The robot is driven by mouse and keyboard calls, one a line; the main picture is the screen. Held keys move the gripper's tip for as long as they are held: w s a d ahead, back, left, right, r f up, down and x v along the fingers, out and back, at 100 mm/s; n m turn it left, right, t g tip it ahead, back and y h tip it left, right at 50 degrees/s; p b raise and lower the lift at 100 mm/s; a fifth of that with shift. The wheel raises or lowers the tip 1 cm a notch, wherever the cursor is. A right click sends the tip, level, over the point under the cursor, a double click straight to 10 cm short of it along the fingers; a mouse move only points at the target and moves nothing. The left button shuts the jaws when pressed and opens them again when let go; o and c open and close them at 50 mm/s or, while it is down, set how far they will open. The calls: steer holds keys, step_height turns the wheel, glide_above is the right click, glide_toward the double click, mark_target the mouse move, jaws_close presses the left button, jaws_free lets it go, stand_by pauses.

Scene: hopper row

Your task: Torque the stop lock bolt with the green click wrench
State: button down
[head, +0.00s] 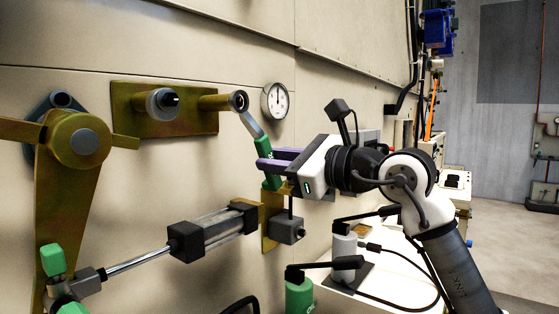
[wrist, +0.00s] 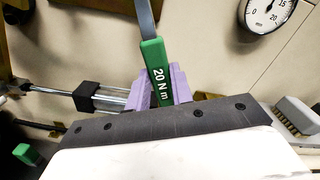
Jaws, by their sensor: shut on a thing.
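The green click wrench (head: 264,148) has a grey shank and a green handle. The handle reads "20 N m" in the wrist view (wrist: 157,72). My gripper (head: 270,166) is shut on the handle, with its purple fingers (wrist: 158,85) on either side. The shank runs up and left to a round dark head (head: 238,101) at the end of a brass-coloured boss on the wall plate (head: 190,125). The stop lock bolt appears to be at that boss, covered by the wrench head. I cannot tell how fully the head is seated. The wrench head is out of the wrist view.
A dial gauge (head: 275,101) is on the wall just right of the wrench head. A brass lever (head: 70,180) and a cylinder with a rod (head: 212,232) lie left and below. A green cylinder (head: 299,296) and a grey one (head: 344,245), both with black handles, stand below my gripper.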

steer(key=shift+s+a+f+m+b, duration=0.2)
steer(key=shift+s+a+m+b, duration=0.25)
steer(key=shift+m, duration=0.25)
steer(key=shift+s+a+f+m+b, duration=0.2)
steer(key=shift+s+a+m+b, duration=0.15)
steer(key=shift+s+m, duration=0.3)
steer(key=shift+a, duration=0.1)
steer(key=s+a+m+b, duration=0.1)
steer(key=s+m, duration=0.1)
steer(key=m, duration=0.1)
steer(key=shift+s+a+m+b, duration=0.2)
steer(key=shift+a+m+b, duration=0.05)
steer(key=shift+a+b, duration=0.15)
steer(key=shift+s+a+r+m, duration=0.2)
steer(key=shift+s+a+m, duration=0.15)
steer(key=shift+s+m, duration=0.35)
steer(key=shift+d+b, duration=0.15)
steer(key=shift+b, duration=0.15)
